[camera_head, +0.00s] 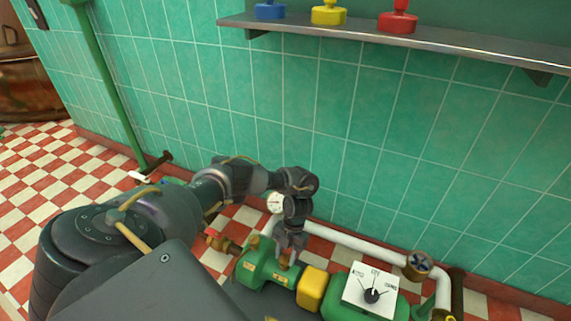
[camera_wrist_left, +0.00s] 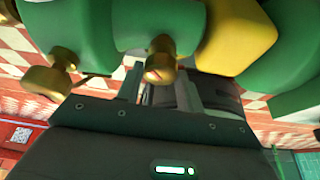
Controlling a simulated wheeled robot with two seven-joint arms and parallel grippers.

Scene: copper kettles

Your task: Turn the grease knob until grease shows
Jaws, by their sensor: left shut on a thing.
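The green pump (camera_head: 258,271) sits low by the wall, with brass fittings on it. The grease knob (camera_wrist_left: 160,66) is a small brass knob under the green casing (camera_wrist_left: 88,30) in the left wrist view. My left gripper (camera_wrist_left: 162,92) has its fingers on either side of this knob and is shut on it. In the head view my left gripper (camera_head: 290,243) reaches down to the pump and mostly hides the knob. I cannot make out any grease. My right gripper is not in view.
A yellow coupling guard (camera_head: 312,289) and a switch plate (camera_head: 357,288) are right of the pump. A white pipe (camera_head: 345,240) and gauge (camera_head: 275,203) stand behind. Another brass fitting (camera_wrist_left: 52,78) is near the knob. A shelf (camera_head: 450,43) holds blue, yellow and red objects.

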